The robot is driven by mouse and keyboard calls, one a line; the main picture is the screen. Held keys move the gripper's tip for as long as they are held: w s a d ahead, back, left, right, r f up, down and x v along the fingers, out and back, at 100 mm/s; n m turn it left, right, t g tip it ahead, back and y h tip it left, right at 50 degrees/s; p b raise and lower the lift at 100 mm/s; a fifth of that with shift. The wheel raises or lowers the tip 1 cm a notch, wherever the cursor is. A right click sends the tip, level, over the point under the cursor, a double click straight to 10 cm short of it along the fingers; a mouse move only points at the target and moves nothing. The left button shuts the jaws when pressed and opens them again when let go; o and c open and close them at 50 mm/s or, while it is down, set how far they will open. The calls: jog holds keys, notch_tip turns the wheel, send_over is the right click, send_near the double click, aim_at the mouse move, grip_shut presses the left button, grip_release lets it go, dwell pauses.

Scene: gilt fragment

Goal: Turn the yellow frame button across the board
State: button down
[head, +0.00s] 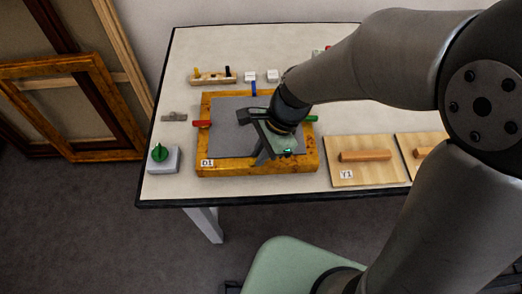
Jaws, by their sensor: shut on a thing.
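A gilt wooden frame (208,168) labelled D1 lies on the table around a grey board (228,112). A red button (202,123) sits on its left rail, a blue button (253,88) on its back rail and a green button (311,118) on its right rail. My gripper (262,160) points down at the front rail, right of its middle. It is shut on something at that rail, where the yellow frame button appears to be. The button itself is hidden by the gripper, so its angle cannot be told.
A grey box with a green knob (159,153) stands left of the frame. A board labelled Y1 (345,175) with a wooden bar (365,155) lies right.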

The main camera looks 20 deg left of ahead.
jog(key=n, duration=0.2)
jog(key=n+h, duration=0.1)
jog(key=shift+w+a+r+n+g+p, duration=0.1)
jog(key=shift+w+a+n+g+p, duration=0.05)
jog(key=shift+n+g+p, duration=0.25)
jog(key=n+h, duration=0.1)
jog(key=n, duration=0.2)
jog(key=shift+a+n+h+p, duration=0.15)
jog(key=shift+n+h+p, duration=0.15)
jog(key=n, duration=0.2)
jog(key=n+h, duration=0.1)
jog(key=n, duration=0.1)
jog(key=n+h, duration=0.1)
jog(key=n, duration=0.1)
jog(key=shift+a, duration=0.25)
jog(key=shift+n+h, duration=0.3)
jog(key=shift+n, duration=0.1)
jog(key=c, duration=1.5)
grip_release()
